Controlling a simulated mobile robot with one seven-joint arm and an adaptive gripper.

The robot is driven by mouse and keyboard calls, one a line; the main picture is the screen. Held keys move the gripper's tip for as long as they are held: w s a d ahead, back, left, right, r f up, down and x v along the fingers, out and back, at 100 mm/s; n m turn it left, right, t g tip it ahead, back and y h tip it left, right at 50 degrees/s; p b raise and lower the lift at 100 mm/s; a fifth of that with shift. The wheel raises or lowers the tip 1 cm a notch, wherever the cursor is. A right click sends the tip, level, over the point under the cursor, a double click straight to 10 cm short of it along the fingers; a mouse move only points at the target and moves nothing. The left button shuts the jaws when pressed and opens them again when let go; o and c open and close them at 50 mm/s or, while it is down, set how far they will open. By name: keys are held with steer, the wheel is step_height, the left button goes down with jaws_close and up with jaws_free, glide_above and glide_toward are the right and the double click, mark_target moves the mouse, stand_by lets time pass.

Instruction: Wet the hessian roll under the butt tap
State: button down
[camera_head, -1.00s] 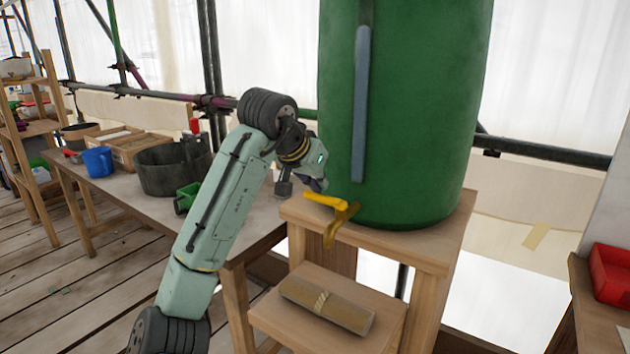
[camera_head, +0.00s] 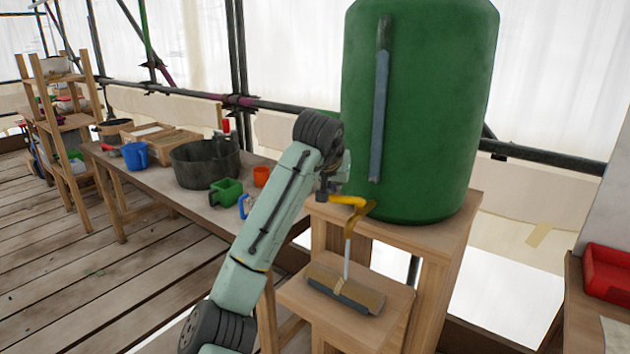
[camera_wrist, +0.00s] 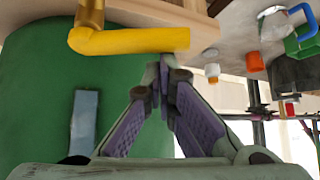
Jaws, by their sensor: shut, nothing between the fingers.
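The green water butt (camera_head: 415,110) stands on the upper shelf of a wooden stand. Its brass tap (camera_head: 354,222) has a yellow lever (camera_head: 348,201), and a thin pale stream of water (camera_head: 346,262) falls from the spout. In the head view my arm partly hides the gripper.
A red tray (camera_head: 608,270) sits at far right. Plank floor at left is open.

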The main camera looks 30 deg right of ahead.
steer(key=shift+s+a, duration=0.25)
stand_by(0.3)
steer(key=shift+p, duration=0.3)
